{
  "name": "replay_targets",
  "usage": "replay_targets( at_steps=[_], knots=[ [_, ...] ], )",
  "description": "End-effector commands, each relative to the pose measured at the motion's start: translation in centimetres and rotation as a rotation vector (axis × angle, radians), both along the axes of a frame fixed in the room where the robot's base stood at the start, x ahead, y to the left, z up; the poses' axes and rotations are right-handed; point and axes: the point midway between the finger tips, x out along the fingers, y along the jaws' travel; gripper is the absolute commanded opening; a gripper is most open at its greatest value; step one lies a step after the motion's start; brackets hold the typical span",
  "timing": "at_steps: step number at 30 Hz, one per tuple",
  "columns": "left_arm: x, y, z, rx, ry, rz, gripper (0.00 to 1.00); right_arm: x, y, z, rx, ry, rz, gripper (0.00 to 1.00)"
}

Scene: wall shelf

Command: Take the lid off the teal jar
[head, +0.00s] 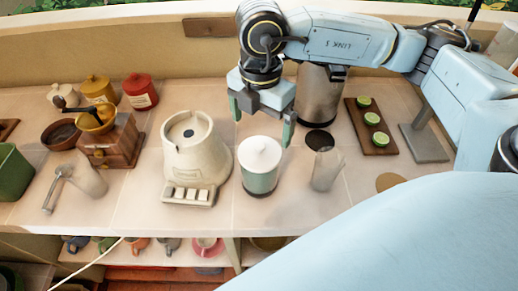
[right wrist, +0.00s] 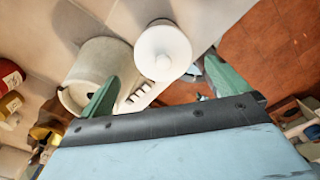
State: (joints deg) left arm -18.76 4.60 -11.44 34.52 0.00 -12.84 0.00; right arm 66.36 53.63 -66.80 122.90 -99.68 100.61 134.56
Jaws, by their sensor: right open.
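The teal jar (head: 261,181) stands upright on the counter, right of the cream grinder base. Its white lid (head: 259,155) with a small round knob sits on top of it. My right gripper (head: 262,128) is open, with its green fingers pointing down behind and above the jar in the head view. In the right wrist view the lid (right wrist: 162,52) shows from above, beyond and between the two open fingers (right wrist: 162,85), apart from them. The lid hides most of the jar there. My left gripper is not in view.
The cream appliance (head: 192,150) stands close left of the jar. A clear glass (head: 326,168) and a steel canister (head: 319,95) stand to the right. A board with lime halves (head: 371,120) lies farther right. The counter's front edge is close before the jar.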

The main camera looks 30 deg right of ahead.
Motion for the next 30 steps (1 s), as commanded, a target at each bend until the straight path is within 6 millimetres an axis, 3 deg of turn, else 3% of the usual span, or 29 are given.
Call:
replay_targets(
  at_steps=[10,15,23,30],
  knots=[
    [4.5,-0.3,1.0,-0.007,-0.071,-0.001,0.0,-0.4,-0.4,-3.5,0.0,0.004,-0.001,1.0],
    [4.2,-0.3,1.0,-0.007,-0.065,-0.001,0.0,-0.4,-0.4,-5.6,0.001,0.003,0.0,1.0],
    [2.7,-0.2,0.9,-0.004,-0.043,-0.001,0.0,-0.3,-0.4,-6.1,0.001,0.0,0.001,1.0],
    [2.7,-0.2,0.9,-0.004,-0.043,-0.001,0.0,-0.3,-0.4,-6.0,0.001,0.0,0.001,0.72]
  ],
)
